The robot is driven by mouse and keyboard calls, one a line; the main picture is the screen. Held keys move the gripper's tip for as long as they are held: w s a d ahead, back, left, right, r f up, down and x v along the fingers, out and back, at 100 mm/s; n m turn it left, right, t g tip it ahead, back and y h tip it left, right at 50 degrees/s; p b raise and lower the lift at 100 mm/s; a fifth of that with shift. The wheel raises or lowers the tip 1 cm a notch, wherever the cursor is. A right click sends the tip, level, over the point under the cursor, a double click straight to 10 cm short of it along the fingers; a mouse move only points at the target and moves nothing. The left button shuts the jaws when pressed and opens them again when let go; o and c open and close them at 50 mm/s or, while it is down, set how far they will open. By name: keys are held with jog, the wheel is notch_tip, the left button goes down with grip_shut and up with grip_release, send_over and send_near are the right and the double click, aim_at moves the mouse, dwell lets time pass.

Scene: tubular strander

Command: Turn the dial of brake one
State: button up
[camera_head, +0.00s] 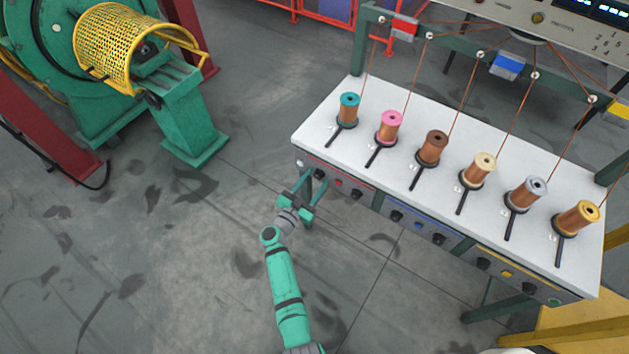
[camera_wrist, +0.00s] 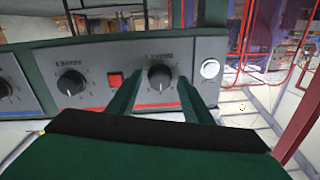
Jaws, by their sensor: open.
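My gripper (camera_head: 314,183) is at the left end of the front panel of the white-topped bench, with its two green fingers apart. In the wrist view, my gripper (camera_wrist: 160,92) has one fingertip on each side of a black dial (camera_wrist: 160,75) with a white pointer mark. The dial sits between the fingers, with a gap visible on both sides. Whether the tips reach around its sides in depth I cannot tell. The label above it is too blurred to read. In the head view the same dial (camera_head: 318,174) is partly beside my fingers.
A red button (camera_wrist: 115,80) and a second black dial (camera_wrist: 71,83) are left of the dial in the wrist view. A round white button (camera_wrist: 210,69) is right. Several wire spools stand on the bench top (camera_head: 325,105). A green machine (camera_head: 190,115) stands left. The floor between is clear.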

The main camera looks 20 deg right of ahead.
jog(key=shift+c, duration=0.4)
jog(key=c, duration=1)
jog(key=shift+m, duration=0.3)
jog(key=m, duration=0.3)
jog(key=shift+m, duration=0.4)
jog(key=m, duration=0.3)
jog(key=shift+m, duration=0.4)
jog(key=m, duration=0.3)
jog(key=shift+f+m+h, duration=0.1)
jog(key=shift+m+h, duration=0.2)
jog(key=shift+m, duration=2.1)
